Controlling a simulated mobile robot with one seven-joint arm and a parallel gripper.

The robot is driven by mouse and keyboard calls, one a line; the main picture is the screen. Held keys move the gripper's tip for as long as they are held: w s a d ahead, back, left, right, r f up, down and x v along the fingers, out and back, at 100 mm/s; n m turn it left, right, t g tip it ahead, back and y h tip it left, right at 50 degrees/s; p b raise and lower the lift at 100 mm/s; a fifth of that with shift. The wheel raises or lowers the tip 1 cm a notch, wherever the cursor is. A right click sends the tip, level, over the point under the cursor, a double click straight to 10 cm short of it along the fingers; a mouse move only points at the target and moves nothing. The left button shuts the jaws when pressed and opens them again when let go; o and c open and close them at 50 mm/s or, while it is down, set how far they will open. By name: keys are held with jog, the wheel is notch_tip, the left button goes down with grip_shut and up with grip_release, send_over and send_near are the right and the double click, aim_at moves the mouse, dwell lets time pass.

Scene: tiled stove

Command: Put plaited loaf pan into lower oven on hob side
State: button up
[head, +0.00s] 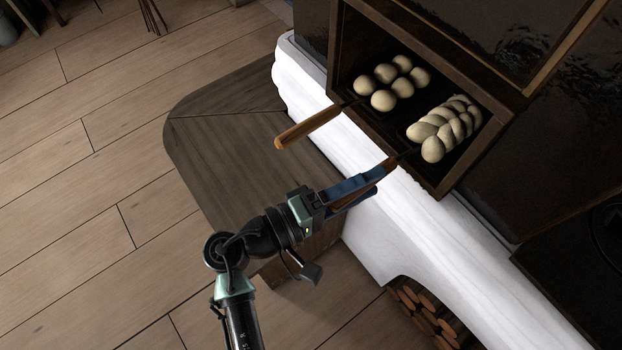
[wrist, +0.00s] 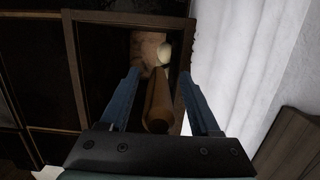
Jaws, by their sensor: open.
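The plaited loaf pan holds a pale plaited loaf (head: 445,130) and sits inside the open oven compartment (head: 437,190), on its right side in the head view. Its wooden handle (wrist: 158,103) sticks out of the opening towards me. My gripper (head: 385,168) is open, with its blue fingers on either side of that handle; it also shows in the wrist view (wrist: 163,82). In the wrist view there is a gap between the handle and each finger. The pan body is mostly hidden under the loaf and in shadow.
A second pan with several round buns (head: 392,82) lies in the same compartment, its wooden handle (head: 308,127) sticking out to the left. A white ledge (head: 375,160) runs below the opening. A dark wooden bench (head: 225,125) stands in front. Firewood (head: 425,312) lies in a lower arch.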

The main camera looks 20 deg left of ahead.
jog(key=v, duration=1.2)
jog(key=shift+s+a, duration=0.2)
jog(key=shift+a, duration=0.05)
jog(key=shift+r, duration=0.1)
